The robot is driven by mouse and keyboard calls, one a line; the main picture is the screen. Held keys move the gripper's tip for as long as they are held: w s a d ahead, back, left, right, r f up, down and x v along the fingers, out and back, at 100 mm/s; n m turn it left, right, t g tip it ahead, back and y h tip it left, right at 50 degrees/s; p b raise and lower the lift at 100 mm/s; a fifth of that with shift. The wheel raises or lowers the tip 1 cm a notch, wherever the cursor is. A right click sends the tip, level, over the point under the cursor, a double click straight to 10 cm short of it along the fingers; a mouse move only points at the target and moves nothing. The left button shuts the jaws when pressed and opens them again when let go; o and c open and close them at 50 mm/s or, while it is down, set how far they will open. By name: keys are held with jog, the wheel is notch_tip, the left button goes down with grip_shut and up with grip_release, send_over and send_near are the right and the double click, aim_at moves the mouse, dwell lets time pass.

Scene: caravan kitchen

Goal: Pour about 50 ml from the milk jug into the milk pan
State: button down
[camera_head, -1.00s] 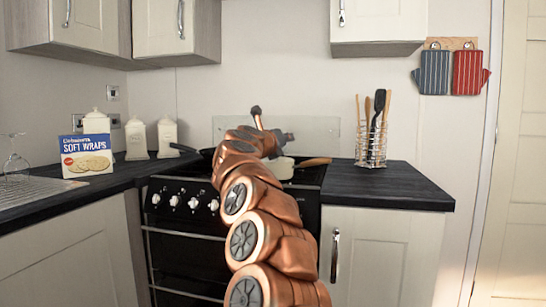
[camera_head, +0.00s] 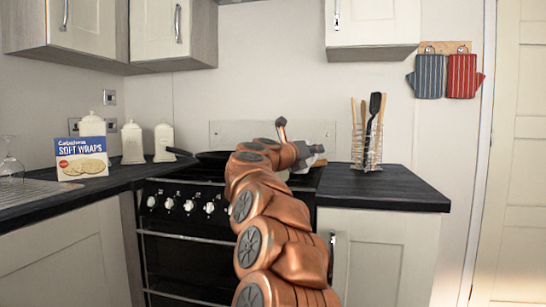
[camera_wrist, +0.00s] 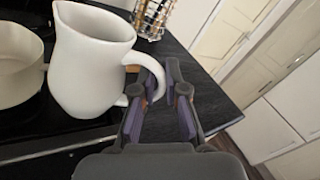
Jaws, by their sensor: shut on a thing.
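The white milk jug (camera_wrist: 92,65) fills the left-middle of the wrist view, with its open mouth at the top and its handle toward me. My gripper (camera_wrist: 161,82) is shut on the jug's handle. The jug looks roughly upright; I cannot tell whether its base touches the surface below. The cream milk pan (camera_wrist: 18,68) is at the left edge of the wrist view, just left of the jug and partly cut off. In the head view my gripper (camera_head: 314,150) is over the right side of the hob, and my arm hides most of the jug and pan.
A dark frying pan (camera_head: 212,156) sits on the back left of the hob. A wire utensil rack (camera_head: 368,150) stands on the right worktop (camera_head: 395,188), whose front is clear. A soft wraps box (camera_head: 82,158) and white canisters (camera_head: 132,143) stand on the left worktop.

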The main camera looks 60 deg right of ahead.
jog(key=shift+w+r+n+p, duration=0.3)
jog(key=shift+r+p, duration=0.35)
jog(key=shift+p, duration=0.7)
jog(key=shift+w+r+n+p, duration=0.2)
jog(key=shift+r+n+p, duration=0.3)
jog(key=shift+p, duration=0.85)
jog(key=r+p, duration=0.1)
jog(key=p, duration=0.2)
jog(key=w+r+n+p, duration=0.1)
jog(key=p, duration=0.2)
jog(key=shift+w+d+r+n+y, duration=0.1)
jog(key=shift+w+d+n+y, duration=0.15)
jog(key=shift+d+n+y, duration=0.05)
jog(key=w+d+r+n+y+p, duration=0.1)
jog(key=w+n+p, duration=0.4)
jog(key=p, duration=1.7)
jog(key=shift+w+d+r+n+g, duration=0.25)
jog(key=shift+w+d+n+g, duration=0.15)
jog(key=shift+d+n, duration=0.1)
jog(key=w+r+n+p, duration=0.1)
jog(key=p, duration=0.5)
jog(key=shift+d+r+n+p, duration=0.15)
jog(key=shift+n+p, duration=0.15)
jog(key=shift+p, duration=0.05)
jog(key=shift+g, duration=0.3)
